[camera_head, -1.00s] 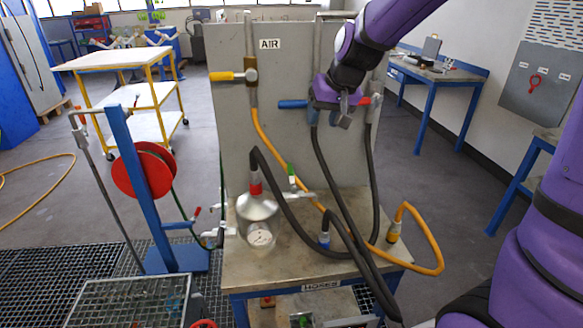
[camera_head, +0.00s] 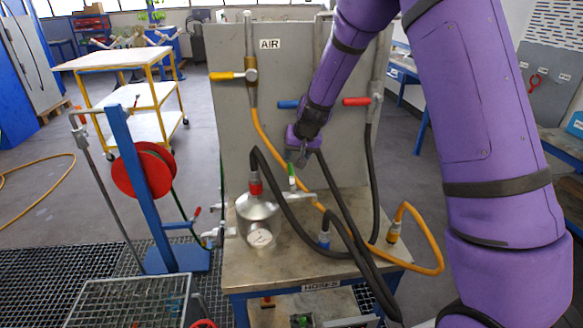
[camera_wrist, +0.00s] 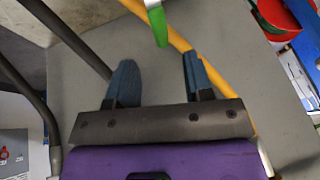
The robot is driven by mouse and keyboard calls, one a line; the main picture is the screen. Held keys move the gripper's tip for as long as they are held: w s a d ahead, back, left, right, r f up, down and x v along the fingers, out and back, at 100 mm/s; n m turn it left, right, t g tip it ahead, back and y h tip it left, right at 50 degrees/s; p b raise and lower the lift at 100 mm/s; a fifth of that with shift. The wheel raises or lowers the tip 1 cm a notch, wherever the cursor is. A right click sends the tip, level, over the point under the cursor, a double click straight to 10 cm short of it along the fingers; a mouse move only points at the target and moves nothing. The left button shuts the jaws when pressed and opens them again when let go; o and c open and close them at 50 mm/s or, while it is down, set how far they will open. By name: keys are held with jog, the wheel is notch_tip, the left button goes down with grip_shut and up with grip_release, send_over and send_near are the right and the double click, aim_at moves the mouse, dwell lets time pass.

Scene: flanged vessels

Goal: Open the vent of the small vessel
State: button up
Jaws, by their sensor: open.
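The small silver vessel (camera_head: 258,210) stands on the bench with a round gauge on its front and a red collar on top, where a black hose joins. A green-handled vent valve (camera_head: 292,176) sits on the pipe to the right of the vessel. The green handle also shows in the wrist view (camera_wrist: 158,25), at the top, just ahead of the fingers. My gripper (camera_head: 301,162) is just above the green handle. In the wrist view my gripper (camera_wrist: 157,72) is open, with two blue fingers apart and nothing between them.
A grey panel (camera_head: 230,130) marked AIR stands behind, with yellow, blue and red valve handles. Black hoses and a yellow hose (camera_head: 262,134) cross close to my gripper. A blue stand with a red reel (camera_head: 160,170) is at left. The bench top (camera_head: 285,262) has bare room in front.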

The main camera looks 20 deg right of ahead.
aim_at(291, 168)
jog(key=x, duration=0.7)
grip_shut()
